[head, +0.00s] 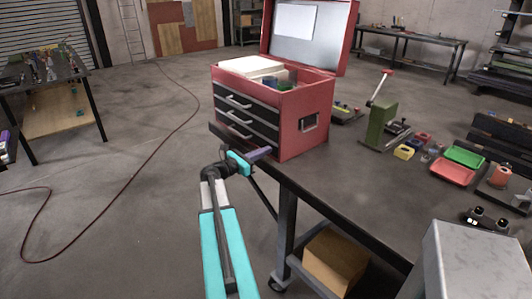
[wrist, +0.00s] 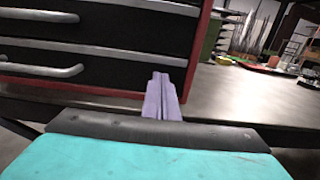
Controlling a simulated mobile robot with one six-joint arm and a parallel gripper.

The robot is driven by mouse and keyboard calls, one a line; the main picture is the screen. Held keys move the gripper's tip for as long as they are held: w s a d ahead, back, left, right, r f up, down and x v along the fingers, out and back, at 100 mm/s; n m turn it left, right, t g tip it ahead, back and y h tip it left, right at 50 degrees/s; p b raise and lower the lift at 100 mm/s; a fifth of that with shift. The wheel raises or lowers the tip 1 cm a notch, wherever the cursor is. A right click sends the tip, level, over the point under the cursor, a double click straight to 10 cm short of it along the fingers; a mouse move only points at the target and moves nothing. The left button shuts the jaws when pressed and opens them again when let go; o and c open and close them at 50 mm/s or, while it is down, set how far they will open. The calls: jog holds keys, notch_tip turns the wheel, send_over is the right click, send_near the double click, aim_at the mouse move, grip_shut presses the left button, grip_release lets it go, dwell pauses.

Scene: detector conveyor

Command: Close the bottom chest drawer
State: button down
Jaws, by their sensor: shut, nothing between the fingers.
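The red tool chest (head: 305,105) stands on the dark workbench with its lid up. Its front has three black drawers with silver handles. The bottom drawer (head: 252,142) also shows in the wrist view (wrist: 110,75), with its handle at left. It looks about level with the drawer above; I cannot tell whether a small gap remains. My gripper (head: 264,152) has its purple fingers together and empty. In the wrist view the fingers (wrist: 160,82) point at the right end of the bottom drawer, beside the red frame. Whether they touch it is unclear.
The workbench edge (head: 340,208) runs just below my gripper. Green and red trays (head: 453,172), a green press (head: 380,125) and small parts stand to the right of the chest. A cardboard box (head: 335,258) sits underneath. Floor to the left is mostly clear, with a red cable.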

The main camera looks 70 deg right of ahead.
jog(key=b+v, duration=0.2)
jog(key=v, duration=1.1)
jog(key=shift+a+f, duration=0.15)
jog(key=shift+a, duration=0.25)
